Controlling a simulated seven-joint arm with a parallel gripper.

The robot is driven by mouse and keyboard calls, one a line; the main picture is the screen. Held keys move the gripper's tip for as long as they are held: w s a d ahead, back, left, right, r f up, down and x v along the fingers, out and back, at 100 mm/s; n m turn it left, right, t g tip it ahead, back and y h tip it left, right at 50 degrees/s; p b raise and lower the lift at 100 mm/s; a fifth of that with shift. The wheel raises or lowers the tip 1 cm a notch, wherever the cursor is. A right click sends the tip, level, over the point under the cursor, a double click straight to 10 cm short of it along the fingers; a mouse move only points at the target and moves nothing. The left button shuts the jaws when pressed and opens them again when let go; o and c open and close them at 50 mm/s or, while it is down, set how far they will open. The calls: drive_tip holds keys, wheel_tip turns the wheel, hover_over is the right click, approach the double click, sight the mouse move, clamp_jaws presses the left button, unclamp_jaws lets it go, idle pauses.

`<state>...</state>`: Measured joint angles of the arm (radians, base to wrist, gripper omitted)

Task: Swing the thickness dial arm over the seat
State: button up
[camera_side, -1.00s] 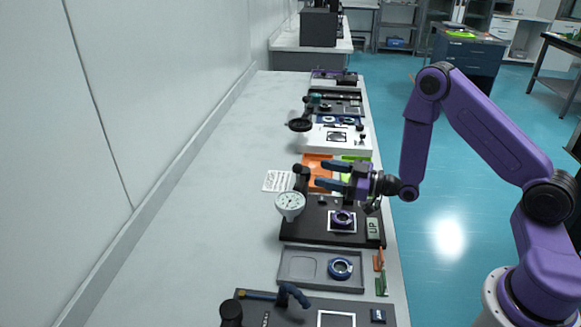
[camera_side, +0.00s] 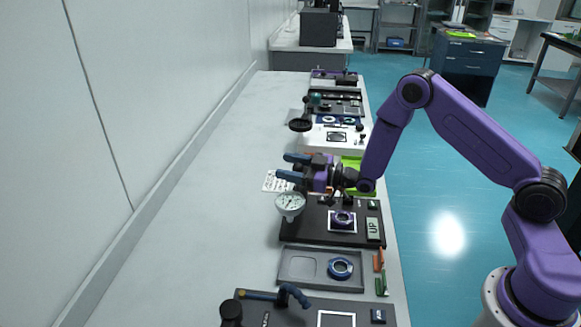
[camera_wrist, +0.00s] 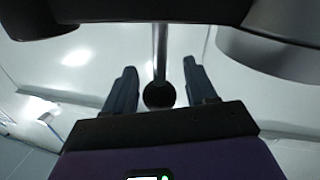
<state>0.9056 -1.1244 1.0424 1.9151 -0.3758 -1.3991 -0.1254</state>
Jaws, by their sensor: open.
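The thickness dial (camera_side: 290,203) is a round white gauge at the left end of the black base plate (camera_side: 305,232). The seat (camera_side: 342,220), a dark ring with a blue-violet part on a white square, lies to the right of the dial on the same plate. My gripper (camera_side: 290,167) is open just above and behind the dial, fingers pointing left. In the wrist view a dark round knob (camera_wrist: 159,95) on a grey rod shows between the two open fingers. Whether the fingers touch it I cannot tell. The dial arm's post is mostly hidden behind my gripper.
A label reading "UP" (camera_side: 373,228) stands at the plate's right. A grey tray (camera_side: 300,283) with a blue ring (camera_side: 340,268) lies in front. A green tray (camera_side: 352,163) and a white printed sheet (camera_side: 275,181) are near my gripper. The bench's left side is clear.

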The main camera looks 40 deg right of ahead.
clamp_jaws()
drive_tip(key=shift+s, duration=0.1)
drive_tip(key=shift+s+d+n+g+y, duration=0.4)
drive_tip(key=shift+s+n+g+y, duration=0.1)
drive_tip(key=shift+n+g+y, duration=0.65)
drive_tip(key=shift+s+d+n+g+y, duration=0.5)
drive_tip(key=shift+n+g+y, duration=0.4)
drive_tip(key=shift+g, duration=0.35)
drive_tip(key=shift+s+d+n+g+y, duration=0.35)
drive_tip(key=shift+s+n+g+y, duration=0.15)
drive_tip(key=shift+n+g+y, duration=0.6)
unclamp_jaws()
drive_tip(key=shift+d, duration=0.1)
drive_tip(key=v, duration=1.7)
drive_tip(key=shift+d, duration=0.15)
